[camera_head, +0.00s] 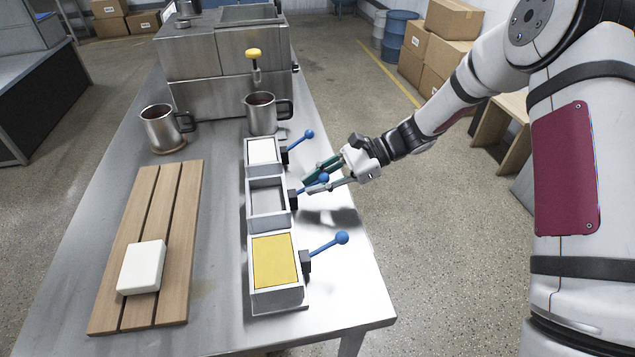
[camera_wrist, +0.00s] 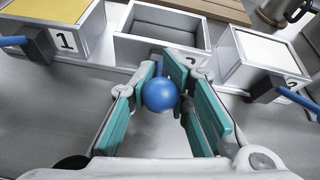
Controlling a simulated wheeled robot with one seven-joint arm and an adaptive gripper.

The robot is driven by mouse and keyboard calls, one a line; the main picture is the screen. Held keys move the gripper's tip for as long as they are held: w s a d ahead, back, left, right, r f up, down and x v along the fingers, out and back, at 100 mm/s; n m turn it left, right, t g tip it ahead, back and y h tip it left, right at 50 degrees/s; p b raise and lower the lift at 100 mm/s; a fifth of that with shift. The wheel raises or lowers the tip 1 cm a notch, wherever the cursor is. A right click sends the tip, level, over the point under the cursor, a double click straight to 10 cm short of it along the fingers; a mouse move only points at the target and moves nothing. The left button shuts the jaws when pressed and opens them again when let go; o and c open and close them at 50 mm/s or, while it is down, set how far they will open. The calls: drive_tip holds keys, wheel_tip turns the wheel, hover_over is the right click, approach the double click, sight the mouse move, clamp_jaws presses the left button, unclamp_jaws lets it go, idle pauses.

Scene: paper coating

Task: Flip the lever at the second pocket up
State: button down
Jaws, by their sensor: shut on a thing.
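The second pocket (camera_head: 267,201) is the middle of three grey pockets in a row and looks empty; it also shows in the wrist view (camera_wrist: 165,43). Its lever ends in a blue ball (camera_wrist: 159,94) and slants out to the right in the head view, much like the other two levers. My gripper (camera_wrist: 162,88) is shut on this lever, with the blue ball between its teal-padded fingers. The fingers cover part of the lever arm and of the number plate below the pocket.
Pocket 1 (camera_head: 276,262) holds a yellow block and the far pocket a white one (camera_head: 262,150); each has a blue-ball lever (camera_head: 342,238) (camera_head: 309,134) near my gripper. A wooden board (camera_head: 113,286) with a white block, metal mugs (camera_head: 158,128) and a steel machine (camera_head: 225,73) share the table.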

drive_tip(key=shift+w+d+r+h, duration=0.1)
drive_tip(key=shift+w+r+h, duration=0.05)
drive_tip(key=shift+r+h, duration=0.25)
drive_tip(key=c, duration=1.6)
unclamp_jaws()
drive_tip(key=shift+c, duration=0.2)
drive_tip(key=v, duration=1.2)
drive_tip(key=shift+s, duration=0.2)
